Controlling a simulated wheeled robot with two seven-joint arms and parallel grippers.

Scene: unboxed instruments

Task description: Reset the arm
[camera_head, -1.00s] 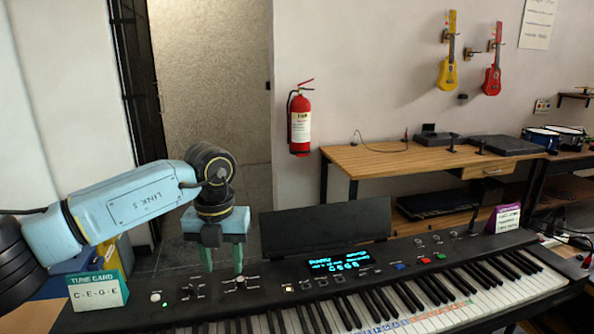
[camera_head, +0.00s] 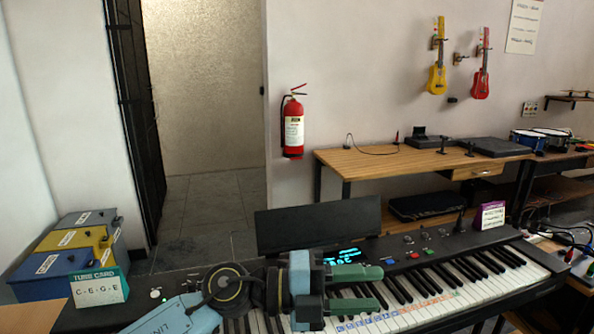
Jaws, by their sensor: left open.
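My left arm comes in low from the left, and its gripper (camera_head: 376,288) is over the keyboard (camera_head: 455,279), pointing right. Its two green fingers are apart with nothing between them. I cannot tell whether they touch the keys. The gripper and wrist hide part of the control panel, some keys and part of the lit display (camera_head: 345,256). My right gripper is not in view.
A tune card (camera_head: 98,288) reading C-E-G-E stands at the keyboard's left end, before blue and yellow boxes (camera_head: 80,243). A purple-topped card (camera_head: 490,215) stands at its back right. A wooden desk (camera_head: 400,163) and fire extinguisher (camera_head: 292,125) are behind.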

